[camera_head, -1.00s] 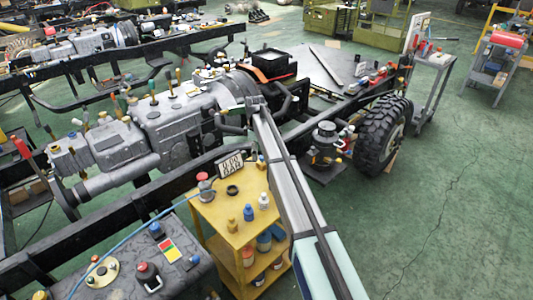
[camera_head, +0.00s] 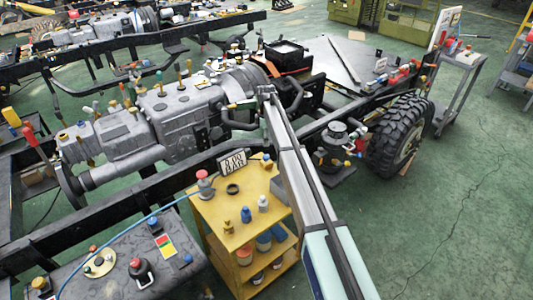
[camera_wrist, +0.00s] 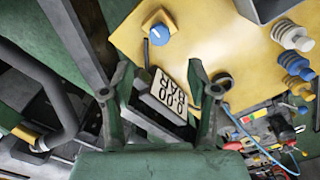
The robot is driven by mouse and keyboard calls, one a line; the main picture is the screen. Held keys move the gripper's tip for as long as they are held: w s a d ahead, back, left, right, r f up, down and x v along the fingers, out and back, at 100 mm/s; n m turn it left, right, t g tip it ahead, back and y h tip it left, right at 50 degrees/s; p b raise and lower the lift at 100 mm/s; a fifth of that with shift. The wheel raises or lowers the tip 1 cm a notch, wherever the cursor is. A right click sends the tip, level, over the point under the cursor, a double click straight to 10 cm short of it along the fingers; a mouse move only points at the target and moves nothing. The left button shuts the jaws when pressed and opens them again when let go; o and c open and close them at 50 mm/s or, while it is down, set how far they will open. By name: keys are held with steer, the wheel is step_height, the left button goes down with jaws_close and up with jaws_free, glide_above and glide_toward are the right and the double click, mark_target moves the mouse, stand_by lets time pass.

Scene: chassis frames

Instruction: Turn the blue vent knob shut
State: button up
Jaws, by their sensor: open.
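The knob lies beyond the fingertips, untouched. In the head view the fingers are too small to make out clearly.
A sign reading 0.00 BAR (camera_wrist: 170,93) shows between my fingers. The yellow cart (camera_head: 222,210) also carries a dark ring (camera_wrist: 222,80) and several bottles. A black chassis rail (camera_head: 110,212) runs close behind it. Open green floor (camera_head: 450,220) lies to the right.

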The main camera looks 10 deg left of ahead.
mark_target(266, 156)
step_height(266, 156, down, 10)
steer(key=p, duration=0.2)
steer(key=shift+f+p, duration=0.15)
steer(key=shift+p, duration=0.2)
steer(key=shift+c, duration=0.4)
jaws_close()
